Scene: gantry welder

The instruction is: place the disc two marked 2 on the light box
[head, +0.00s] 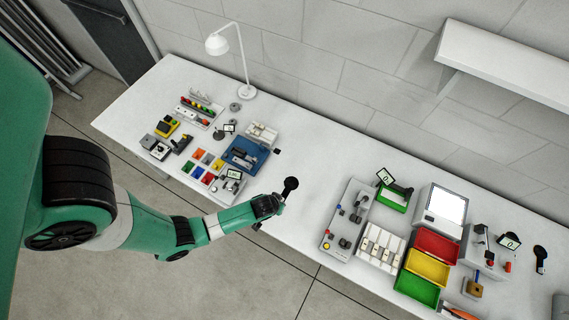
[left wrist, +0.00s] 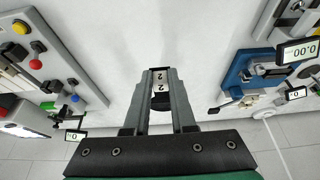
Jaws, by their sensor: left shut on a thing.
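My left gripper (head: 278,200) is shut on disc two (head: 291,184), a dark round piece on a short stem, held out over the bare white table. In the left wrist view the fingers (left wrist: 160,88) close on its pale part (left wrist: 160,76), which carries 2 marks, with the dark round part beyond. The light box (head: 445,205) has a bright white panel and stands on the right part of the table, behind the coloured bins. The disc is well apart from it, to its left. My right gripper is not in view.
A panel with knobs (head: 348,222) and a green tray with a display (head: 395,196) stand between gripper and light box. Red (head: 437,246), yellow and green bins lie in front of it. A wall shelf (head: 500,60) juts out above. Left of the gripper sits a blue device (head: 246,154).

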